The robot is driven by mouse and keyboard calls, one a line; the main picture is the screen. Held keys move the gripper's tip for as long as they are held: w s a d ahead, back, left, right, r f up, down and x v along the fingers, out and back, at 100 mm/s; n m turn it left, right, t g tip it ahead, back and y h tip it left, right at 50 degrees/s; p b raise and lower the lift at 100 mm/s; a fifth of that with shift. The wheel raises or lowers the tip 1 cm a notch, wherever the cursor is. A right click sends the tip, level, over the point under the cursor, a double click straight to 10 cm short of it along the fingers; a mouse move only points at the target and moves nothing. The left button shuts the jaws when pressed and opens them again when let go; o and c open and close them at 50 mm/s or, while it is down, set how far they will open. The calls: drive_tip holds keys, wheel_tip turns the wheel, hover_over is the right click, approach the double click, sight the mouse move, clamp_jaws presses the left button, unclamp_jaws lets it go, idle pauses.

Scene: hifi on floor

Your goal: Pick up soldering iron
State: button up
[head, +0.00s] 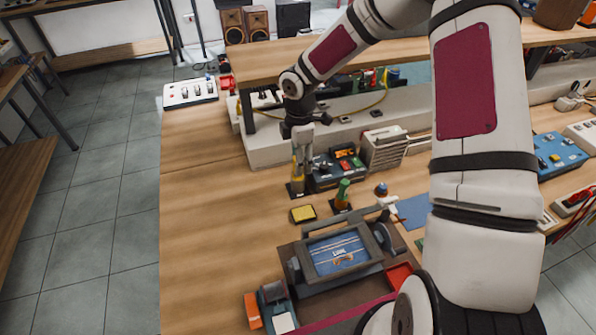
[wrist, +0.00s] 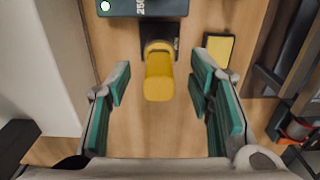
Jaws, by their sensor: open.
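The soldering iron shows in the wrist view as a yellow handle (wrist: 158,77) standing in a small dark holder (wrist: 160,45). My gripper (wrist: 161,84) is open, with its green-padded fingers on either side of the handle and a visible gap at each side. In the head view my gripper (head: 300,160) points down over the wooden table at the iron, whose yellow part (head: 297,178) shows only partly behind the fingers. The iron's tip is hidden in the holder.
A dark station box (head: 338,168) stands right beside the gripper. A yellow pad (head: 303,213), a green-handled tool (head: 342,194) and a framed device with a blue panel (head: 338,253) are nearer the front. A white ledge (head: 262,148) lies behind. The table's left side is clear.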

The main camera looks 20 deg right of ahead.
drive_tip(key=shift+a+f+p, duration=0.2)
drive_tip(key=shift+f+p, duration=0.15)
drive_tip(key=shift+f, duration=1.65)
drive_tip(key=c, duration=1.1)
clamp_jaws()
wheel_tip(320, 180, up, 10)
drive_tip(key=shift+b, duration=0.6)
